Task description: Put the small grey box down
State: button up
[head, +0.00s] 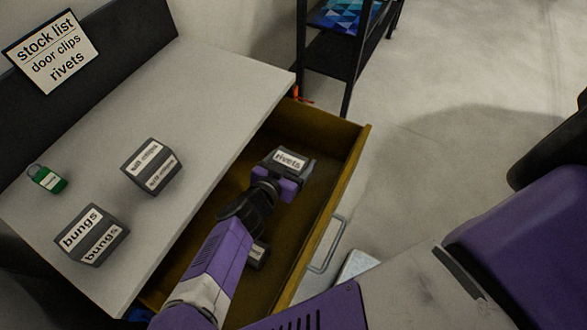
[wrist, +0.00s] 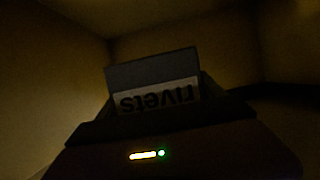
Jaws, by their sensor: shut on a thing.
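The small grey box labelled "rivets" (head: 291,160) is at my gripper (head: 284,172), inside the open drawer (head: 352,172). My gripper is shut on the box. In the wrist view the box (wrist: 152,70) stands between my fingers with its label upside down, and the drawer walls around it are dark. I cannot tell whether the box touches the drawer floor. Another small grey box (head: 257,254) lies in the drawer, partly hidden by my arm.
On the grey worktop (head: 205,80) stand a box labelled "bungs" (head: 92,234), another labelled grey box (head: 151,167) and a green padlock-like item (head: 47,179). A sign (head: 52,52) lists door clips and rivets. A black shelf (head: 330,55) stands behind the drawer.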

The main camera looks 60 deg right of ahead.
jog(key=shift+f, duration=2.35)
jog(key=shift+f+b, duration=0.4)
jog(key=shift+b, duration=0.05)
jog(key=shift+f, duration=0.2)
jog(key=o, duration=1.5)
jog(key=shift+o, duration=0.2)
